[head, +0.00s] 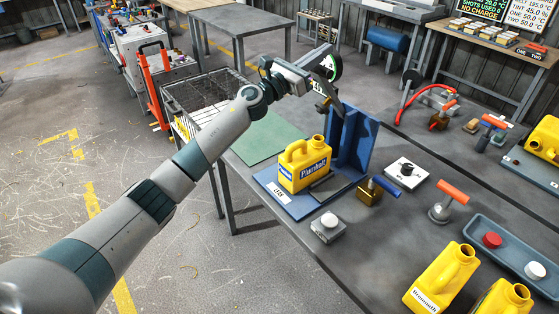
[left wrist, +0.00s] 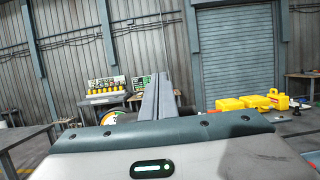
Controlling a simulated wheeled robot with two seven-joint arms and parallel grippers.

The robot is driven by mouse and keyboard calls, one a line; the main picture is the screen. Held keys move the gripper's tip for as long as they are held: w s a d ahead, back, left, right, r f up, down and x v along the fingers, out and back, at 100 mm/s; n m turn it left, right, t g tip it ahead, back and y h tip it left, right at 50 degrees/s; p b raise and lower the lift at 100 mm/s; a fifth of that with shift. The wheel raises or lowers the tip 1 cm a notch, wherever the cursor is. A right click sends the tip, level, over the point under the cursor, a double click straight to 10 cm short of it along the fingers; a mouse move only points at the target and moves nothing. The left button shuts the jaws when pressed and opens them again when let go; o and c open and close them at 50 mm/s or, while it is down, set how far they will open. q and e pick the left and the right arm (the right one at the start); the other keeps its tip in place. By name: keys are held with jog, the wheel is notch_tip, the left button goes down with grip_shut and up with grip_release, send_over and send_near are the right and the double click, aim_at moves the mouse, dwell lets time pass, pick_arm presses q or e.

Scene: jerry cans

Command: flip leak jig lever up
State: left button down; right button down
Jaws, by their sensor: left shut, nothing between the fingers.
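The leak jig (head: 352,150) is a blue fixture with a flat base plate and an upright back wall. A yellow jerry can (head: 306,165) with a blue label stands upright on its base. A lever with a blue handle (head: 385,184) on a brass body sits at the jig's right side, the handle slanting. A round gauge (head: 328,67) shows above the wall, partly behind my left gripper (head: 318,62). My left gripper is above the jig, well above the lever, and shut with nothing in it. Its closed fingers also show in the left wrist view (left wrist: 158,100). My right gripper is out of view.
A green mat (head: 262,138) lies left of the jig. A white-button box (head: 328,226), a white plate with a black knob (head: 406,172) and an orange T-handle (head: 450,194) stand around it. More yellow cans (head: 442,278) and a tray (head: 505,250) are front right.

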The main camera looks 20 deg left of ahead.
pick_arm(q)
jog(key=shift+x, duration=0.8)
jog(key=shift+r, duration=0.15)
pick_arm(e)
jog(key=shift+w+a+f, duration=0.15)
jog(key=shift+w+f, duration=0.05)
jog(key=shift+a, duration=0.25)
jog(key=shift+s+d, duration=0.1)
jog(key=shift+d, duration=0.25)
pick_arm(q)
jog(key=shift+a, duration=0.1)
